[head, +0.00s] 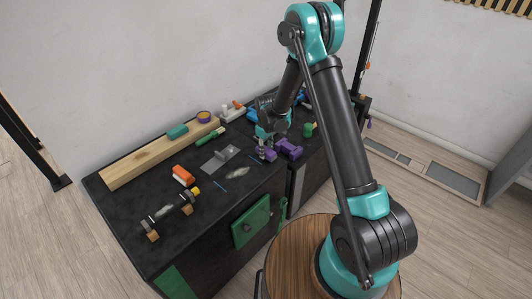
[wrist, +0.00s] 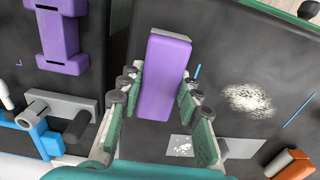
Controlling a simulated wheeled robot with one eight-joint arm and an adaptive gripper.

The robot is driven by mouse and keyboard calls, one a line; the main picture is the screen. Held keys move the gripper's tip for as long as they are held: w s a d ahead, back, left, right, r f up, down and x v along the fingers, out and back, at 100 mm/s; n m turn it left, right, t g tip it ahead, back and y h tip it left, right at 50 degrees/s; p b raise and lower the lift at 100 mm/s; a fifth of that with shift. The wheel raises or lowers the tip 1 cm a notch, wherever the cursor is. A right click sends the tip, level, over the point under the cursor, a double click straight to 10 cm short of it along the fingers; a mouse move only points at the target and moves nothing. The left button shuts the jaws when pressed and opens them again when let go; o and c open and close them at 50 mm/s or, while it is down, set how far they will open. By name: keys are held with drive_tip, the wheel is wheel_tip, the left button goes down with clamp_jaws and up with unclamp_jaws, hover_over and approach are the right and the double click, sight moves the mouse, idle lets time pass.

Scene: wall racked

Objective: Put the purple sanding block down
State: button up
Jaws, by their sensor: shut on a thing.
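The purple sanding block (wrist: 165,75) shows in the wrist view between the fingers of my gripper (wrist: 158,104). It is a purple bar with a pale grey face at its far end, and the green finger pads lie along both its long sides. In the head view my gripper (head: 266,146) hangs low at the front right part of the black workbench (head: 215,208), with a bit of the purple sanding block (head: 269,155) showing below it. My gripper is shut on the block. I cannot tell whether the block touches the bench top.
A purple dumbbell-shaped thing (head: 289,148) lies just right of my gripper. A grey metal plate (head: 220,158), a pale dust patch (head: 238,173) and an orange block (head: 183,175) lie to the left. A wooden plank (head: 150,163) lies along the back. The bench's front edge is near.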

drive_tip(key=shift+f, duration=0.45)
drive_tip(key=shift+f, duration=0.2)
drive_tip(key=o, duration=1.1)
